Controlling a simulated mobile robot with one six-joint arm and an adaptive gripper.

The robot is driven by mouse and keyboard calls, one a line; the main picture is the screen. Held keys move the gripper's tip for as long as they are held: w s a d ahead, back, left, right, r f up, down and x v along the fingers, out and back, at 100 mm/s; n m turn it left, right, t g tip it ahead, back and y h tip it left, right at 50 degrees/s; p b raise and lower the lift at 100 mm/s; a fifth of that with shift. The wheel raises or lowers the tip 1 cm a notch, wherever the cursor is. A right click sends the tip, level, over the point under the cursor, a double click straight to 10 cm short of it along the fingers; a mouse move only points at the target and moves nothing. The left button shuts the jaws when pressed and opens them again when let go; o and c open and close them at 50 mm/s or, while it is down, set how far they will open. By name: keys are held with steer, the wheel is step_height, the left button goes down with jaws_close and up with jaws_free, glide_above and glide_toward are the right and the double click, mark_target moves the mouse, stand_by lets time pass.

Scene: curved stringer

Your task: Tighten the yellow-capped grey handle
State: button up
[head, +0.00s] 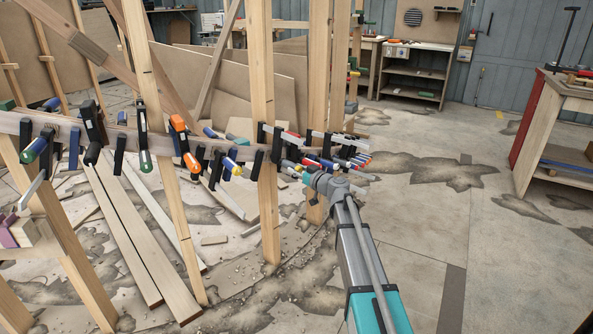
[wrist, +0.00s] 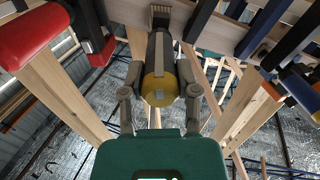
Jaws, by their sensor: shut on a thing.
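The yellow-capped grey handle (wrist: 160,62) is in the middle of the wrist view, its round yellow cap facing the camera. It belongs to a clamp on the wooden stringer (wrist: 220,30). My gripper (wrist: 160,75) has one finger on each side of the handle, near the cap, and is shut on it. In the head view my gripper (head: 318,181) reaches the right part of the clamp row. There the gripped handle is hard to pick out among other handles. The stringer (head: 62,125) also shows at the left, crossing the wooden posts.
A red handle (wrist: 40,30) is close on the left in the wrist view, and blue clamps (wrist: 262,28) are close on the right. Wooden posts (head: 262,110) stand beside my gripper. Loose planks (head: 135,235) lie at left. The floor at right is largely open before a workbench (head: 545,135).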

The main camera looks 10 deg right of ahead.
jaws_close()
